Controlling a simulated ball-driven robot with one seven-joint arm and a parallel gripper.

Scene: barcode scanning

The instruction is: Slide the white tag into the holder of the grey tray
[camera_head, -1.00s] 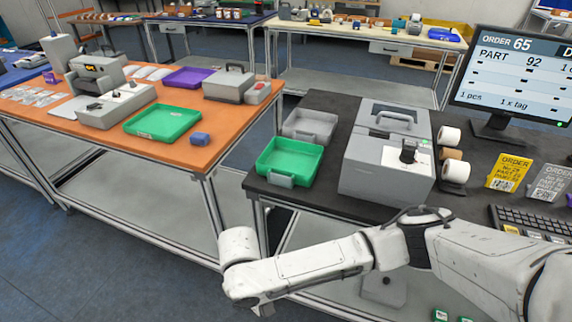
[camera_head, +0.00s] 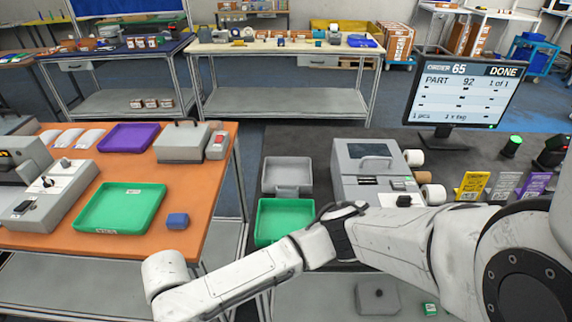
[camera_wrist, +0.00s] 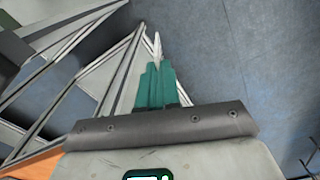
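The grey tray (camera_head: 287,188) stands on the dark table, just behind a green tray (camera_head: 284,222). Its holder is too small to make out clearly. In the wrist view, the teal fingers of my gripper (camera_wrist: 156,72) are together. A thin white piece, seemingly the white tag (camera_wrist: 157,46) seen edge-on, sticks out beyond their tips. My gripper does not show in the head view. In the wrist view it is over the floor, beside metal table legs and away from the grey tray.
A grey printer (camera_head: 375,165) stands right of the grey tray. A monitor (camera_head: 462,90) and yellow (camera_head: 472,186) and purple (camera_head: 535,186) cards are further right. A floor gap separates the tables.

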